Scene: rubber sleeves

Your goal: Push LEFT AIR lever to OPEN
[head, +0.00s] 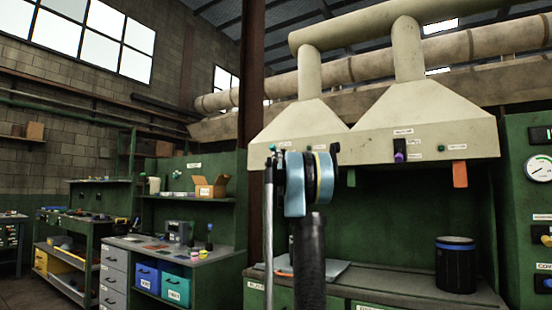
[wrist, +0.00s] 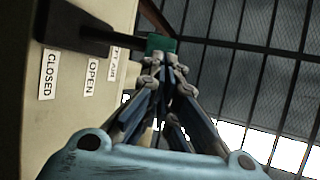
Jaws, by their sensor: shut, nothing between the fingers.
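In the wrist view, the LEFT AIR lever is a black bar (wrist: 85,32) with a green tip (wrist: 160,44), standing out from the beige hood panel. White labels read CLOSED (wrist: 48,75) and OPEN (wrist: 91,77); a third label (wrist: 113,64) is partly legible. The bar's base is above the CLOSED label in the picture. My gripper (wrist: 166,64) is shut and empty, its fingertips right by the green tip; I cannot tell if they touch. In the head view, my blue wrist covers most of the lever and the fingers.
The beige hood (head: 330,143) spans the head view above a green workbench. A second black lever with a purple tip (head: 400,156) is on its right side. An orange tag (head: 460,174) hangs from its lower edge. A black canister (head: 455,268) stands on the bench.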

